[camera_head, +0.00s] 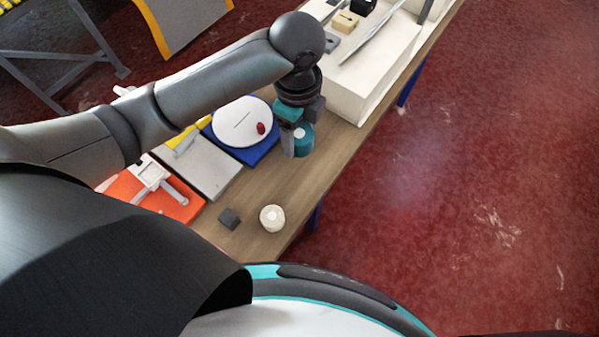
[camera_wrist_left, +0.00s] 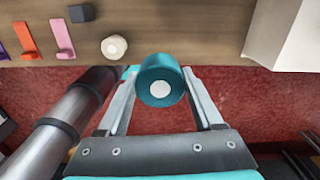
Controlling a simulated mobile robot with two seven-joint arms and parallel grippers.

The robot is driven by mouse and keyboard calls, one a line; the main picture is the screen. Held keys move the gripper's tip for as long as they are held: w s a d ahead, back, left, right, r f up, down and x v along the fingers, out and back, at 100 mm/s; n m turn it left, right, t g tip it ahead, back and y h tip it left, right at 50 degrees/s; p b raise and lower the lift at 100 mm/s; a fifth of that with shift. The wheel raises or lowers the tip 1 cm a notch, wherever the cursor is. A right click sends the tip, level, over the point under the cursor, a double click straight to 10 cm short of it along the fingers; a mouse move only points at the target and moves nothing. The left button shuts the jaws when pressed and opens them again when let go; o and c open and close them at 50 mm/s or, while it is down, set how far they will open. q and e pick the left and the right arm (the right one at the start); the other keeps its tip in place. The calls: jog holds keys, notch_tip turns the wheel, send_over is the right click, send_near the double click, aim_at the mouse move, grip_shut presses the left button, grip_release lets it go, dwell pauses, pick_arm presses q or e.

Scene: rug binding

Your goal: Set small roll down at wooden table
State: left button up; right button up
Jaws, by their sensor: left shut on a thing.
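My left gripper (camera_head: 294,143) is shut on a small teal roll (camera_head: 304,140) with a white centre. In the head view they are over the right edge of the wooden table (camera_head: 262,183). In the left wrist view the teal roll (camera_wrist_left: 160,82) sits between the two fingers of the left gripper (camera_wrist_left: 160,92), with the table (camera_wrist_left: 190,30) behind it and red floor below. I cannot tell whether the roll touches the table. My right gripper is not in view.
A cream roll (camera_head: 272,218) and a dark block (camera_head: 229,218) stand at the near end. A blue base with a white disc (camera_head: 240,125), a grey plate (camera_head: 205,172) and an orange tray (camera_head: 130,192) lie left. A white box (camera_head: 345,92) stands beyond the gripper. Bare wood lies between.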

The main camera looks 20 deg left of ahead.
pick_arm(q)
jog(key=shift+r+m, duration=0.3)
jog(key=shift+f, duration=0.25)
jog(key=b, duration=0.2)
send_over(299, 182)
notch_tip(299, 182, down, 16)
jog(key=shift+r, duration=0.2)
jog(key=shift+f+b, duration=0.5)
jog(key=shift+f, duration=1.4)
jog(key=shift+f, duration=0.1)
jog(key=shift+f, duration=0.15)
jog(key=o, duration=1.4)
